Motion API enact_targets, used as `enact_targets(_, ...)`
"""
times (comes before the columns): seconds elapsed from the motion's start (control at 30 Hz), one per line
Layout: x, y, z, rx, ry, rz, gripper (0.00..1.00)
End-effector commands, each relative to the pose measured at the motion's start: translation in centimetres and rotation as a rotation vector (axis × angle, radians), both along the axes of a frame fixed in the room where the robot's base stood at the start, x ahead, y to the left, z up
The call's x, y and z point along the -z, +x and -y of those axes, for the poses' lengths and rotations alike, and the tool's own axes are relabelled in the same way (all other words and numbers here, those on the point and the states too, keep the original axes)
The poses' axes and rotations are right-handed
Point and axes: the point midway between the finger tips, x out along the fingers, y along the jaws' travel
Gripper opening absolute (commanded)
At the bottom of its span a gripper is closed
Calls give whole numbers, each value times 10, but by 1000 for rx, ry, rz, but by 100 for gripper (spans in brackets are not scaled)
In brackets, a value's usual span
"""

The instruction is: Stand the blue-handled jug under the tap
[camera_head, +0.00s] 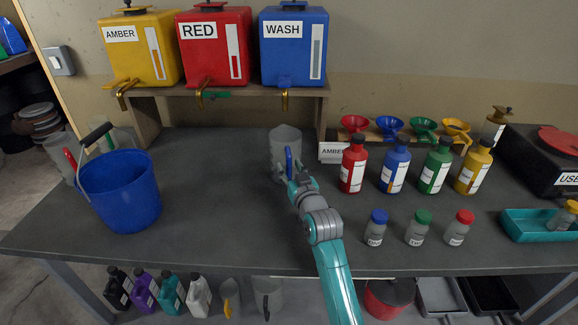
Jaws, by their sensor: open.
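The grey translucent jug (284,142) stands upright on the bench, its blue handle (289,160) facing me. My gripper (294,180) is open at the handle. The fingers are small and partly hidden by my wrist, and I cannot tell whether they touch or surround the handle. Three drums stand on a raised shelf behind: AMBER, RED and WASH (294,48). The WASH drum's tap (284,98) hangs over the shelf edge, above the jug in the picture. The RED drum's tap (200,98) and the AMBER drum's tap (121,95) are further left.
A blue bucket (120,195) stands on the left of the bench. Right of the jug are a red bottle (353,166) and other coloured bottles, small capped bottles in front, and a funnel rack (390,134). The bench between bucket and jug is clear.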

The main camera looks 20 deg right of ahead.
Motion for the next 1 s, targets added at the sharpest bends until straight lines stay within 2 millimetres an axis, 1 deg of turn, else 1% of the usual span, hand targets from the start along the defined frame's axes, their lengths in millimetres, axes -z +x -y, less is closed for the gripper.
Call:
enact_targets(0.3, 1, -62, 3, 1, 0, 0, 45)
enact_targets(0.4, 0, -79, 3, 0, 0, 0, 45)
enact_targets(0.5, 0, -91, 4, 0, 0, 1, 45)
enact_targets(0.7, 0, -103, 4, 0, 0, 2, 45)
enact_targets(1.0, 0, -104, 4, 0, 0, 1, 45)
